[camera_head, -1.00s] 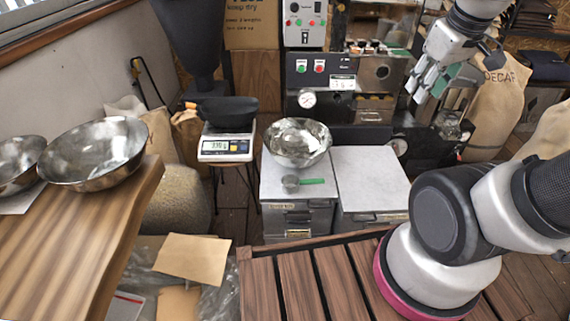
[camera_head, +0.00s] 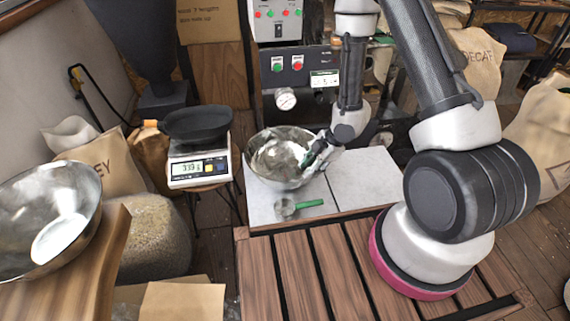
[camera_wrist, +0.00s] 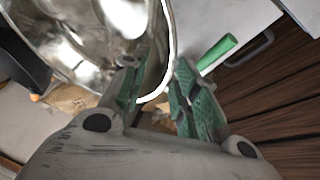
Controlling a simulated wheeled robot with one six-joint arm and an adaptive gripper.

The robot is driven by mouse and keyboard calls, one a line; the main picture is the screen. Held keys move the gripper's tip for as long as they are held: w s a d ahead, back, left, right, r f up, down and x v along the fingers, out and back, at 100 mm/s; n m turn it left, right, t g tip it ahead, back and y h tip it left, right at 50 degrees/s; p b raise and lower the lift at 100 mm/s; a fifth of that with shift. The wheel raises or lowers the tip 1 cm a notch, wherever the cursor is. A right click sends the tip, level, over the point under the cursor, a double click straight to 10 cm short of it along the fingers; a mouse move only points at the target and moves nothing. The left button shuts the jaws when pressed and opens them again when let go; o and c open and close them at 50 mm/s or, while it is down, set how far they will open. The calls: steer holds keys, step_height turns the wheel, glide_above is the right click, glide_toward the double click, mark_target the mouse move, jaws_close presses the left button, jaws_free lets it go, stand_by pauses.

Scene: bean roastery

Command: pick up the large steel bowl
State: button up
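A shiny steel bowl (camera_head: 268,160) stands upright on the white cabinet top, and in the wrist view it fills the upper left (camera_wrist: 70,40). Another steel bowl (camera_head: 25,225) sits on the wooden table at the left edge, partly cut off by the frame. I cannot tell for sure from their sizes which is the larger. My gripper (camera_head: 316,157) is at the right rim of the cabinet-top bowl. In the wrist view, its green-padded fingers (camera_wrist: 157,82) are apart, with the rim between them, one finger inside the bowl and one outside. Contact with the wall is unclear.
A green-handled scoop (camera_head: 298,207) lies in front of the bowl on the cabinet top (camera_head: 350,180). A scale (camera_head: 198,167) carrying a black pan (camera_head: 196,124) stands close on the left. The roaster panel (camera_head: 300,68) rises behind. Slatted decking (camera_head: 300,275) lies in front.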

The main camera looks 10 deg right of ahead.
mark_target(296, 186)
steer(key=x, duration=0.5)
steer(key=s+x, duration=0.1)
steer(key=x, duration=0.2)
steer(key=shift+a+f, duration=0.1)
steer(key=shift+f, duration=0.05)
steer(key=shift+w, duration=0.1)
jaws_close()
